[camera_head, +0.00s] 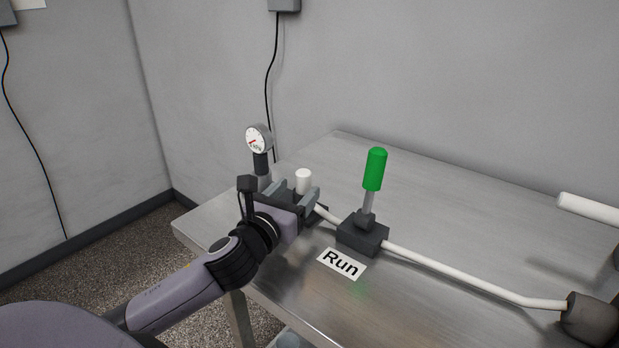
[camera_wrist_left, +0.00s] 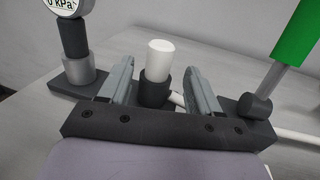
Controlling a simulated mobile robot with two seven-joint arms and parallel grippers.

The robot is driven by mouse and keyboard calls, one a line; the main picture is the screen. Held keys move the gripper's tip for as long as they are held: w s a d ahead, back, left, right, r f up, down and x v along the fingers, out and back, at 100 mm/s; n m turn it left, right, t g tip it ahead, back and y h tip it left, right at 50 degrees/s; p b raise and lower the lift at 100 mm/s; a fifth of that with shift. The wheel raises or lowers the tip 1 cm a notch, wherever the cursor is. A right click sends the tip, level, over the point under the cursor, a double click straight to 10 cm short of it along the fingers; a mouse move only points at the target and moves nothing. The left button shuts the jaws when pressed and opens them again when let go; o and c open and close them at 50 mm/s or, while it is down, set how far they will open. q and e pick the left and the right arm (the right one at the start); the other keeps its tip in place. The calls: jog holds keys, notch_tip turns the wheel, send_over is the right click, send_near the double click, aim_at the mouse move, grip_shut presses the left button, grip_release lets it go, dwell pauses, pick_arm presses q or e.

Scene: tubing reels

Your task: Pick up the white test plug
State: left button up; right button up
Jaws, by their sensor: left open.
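The white test plug (camera_head: 303,179) stands upright at the left end of the white tubing on the table, beyond my left gripper. In the left wrist view the plug (camera_wrist_left: 160,58) sits in a dark round socket (camera_wrist_left: 155,90). My left gripper (camera_head: 297,190) is open. In the left wrist view its fingers (camera_wrist_left: 160,82) stand on either side of the plug and socket, with gaps on both sides. My right gripper is not in view.
A pressure gauge (camera_head: 259,139) stands left of the plug. A green-handled valve (camera_head: 375,170) stands to the right, behind a "Run" label (camera_head: 342,263). White tubing (camera_head: 450,271) runs right to a dark fitting (camera_head: 590,318). The table's back (camera_head: 470,200) is clear.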

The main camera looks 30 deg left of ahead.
aim_at(308, 178)
pick_arm(q)
jog(key=shift+w+a, duration=0.2)
jog(key=shift+w, duration=0.85)
jog(key=shift+w+a, duration=0.15)
jog(key=shift+w, duration=0.9)
jog(key=shift+w+a, duration=0.2)
jog(key=shift+w, duration=0.85)
jog(key=c, duration=1)
